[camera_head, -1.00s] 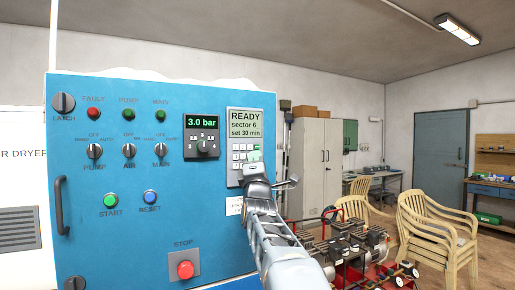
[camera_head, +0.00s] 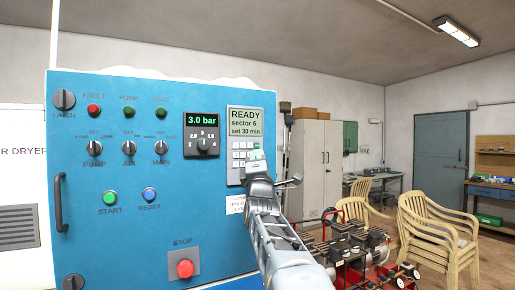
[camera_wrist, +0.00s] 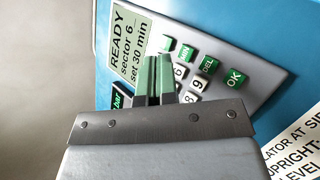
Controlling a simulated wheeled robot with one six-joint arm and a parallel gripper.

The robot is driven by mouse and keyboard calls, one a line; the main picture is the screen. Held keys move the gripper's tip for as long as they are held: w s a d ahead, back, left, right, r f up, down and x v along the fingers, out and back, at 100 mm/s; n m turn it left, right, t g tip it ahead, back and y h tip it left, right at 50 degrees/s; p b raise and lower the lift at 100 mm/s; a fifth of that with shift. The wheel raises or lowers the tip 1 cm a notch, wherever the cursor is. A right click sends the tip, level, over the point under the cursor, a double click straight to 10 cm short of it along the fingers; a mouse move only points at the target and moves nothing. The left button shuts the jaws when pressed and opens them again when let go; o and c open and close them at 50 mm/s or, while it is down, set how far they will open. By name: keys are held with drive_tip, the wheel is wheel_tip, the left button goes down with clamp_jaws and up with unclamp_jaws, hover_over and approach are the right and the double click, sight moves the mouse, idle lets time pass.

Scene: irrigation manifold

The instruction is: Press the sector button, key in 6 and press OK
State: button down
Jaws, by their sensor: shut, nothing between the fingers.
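A grey keypad unit (camera_head: 251,178) is on the right side of the blue panel. Its screen (camera_head: 245,122) reads READY, sector 6, set 30 min; the screen also shows in the wrist view (camera_wrist: 130,45). A column of green keys includes MIN (camera_wrist: 185,53), DEL (camera_wrist: 207,64) and the OK key (camera_wrist: 236,78). The end green key (camera_wrist: 168,44) has no label I can read. White number keys, including 9 (camera_wrist: 203,83), lie beside them. My gripper (camera_head: 256,152) is shut and empty in front of the keypad. Its green fingertips hide some number keys; contact is unclear.
The blue panel (camera_head: 105,235) also carries a pressure dial (camera_head: 202,146), selector switches, green START (camera_head: 110,198), blue RESET (camera_head: 149,195) and red STOP (camera_head: 185,268) buttons. A handle (camera_head: 59,203) sticks out at its left. Machinery (camera_head: 350,245) and stacked chairs (camera_head: 435,235) stand to the right.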

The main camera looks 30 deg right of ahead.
drive_tip(key=shift+f, duration=0.1)
drive_tip(key=f+b, duration=0.1)
drive_tip(key=b, duration=0.1)
drive_tip(key=d+f+b, duration=0.1)
drive_tip(key=f, duration=0.1)
drive_tip(key=d+f+b, duration=0.1)
drive_tip(key=f+b, duration=0.1)
drive_tip(key=shift+s+d+f+b, duration=0.15)
drive_tip(key=shift+f+b, duration=0.05)
drive_tip(key=shift+b, duration=0.1)
drive_tip(key=shift+w, duration=0.2)
drive_tip(key=shift+w, duration=0.25)
drive_tip(key=shift+w+d, duration=0.1)
drive_tip(key=shift+w, duration=0.2)
idle(0.8)
drive_tip(key=shift+s, duration=0.15)
drive_tip(key=shift+s+b, duration=0.55)
drive_tip(key=shift+s, duration=0.05)
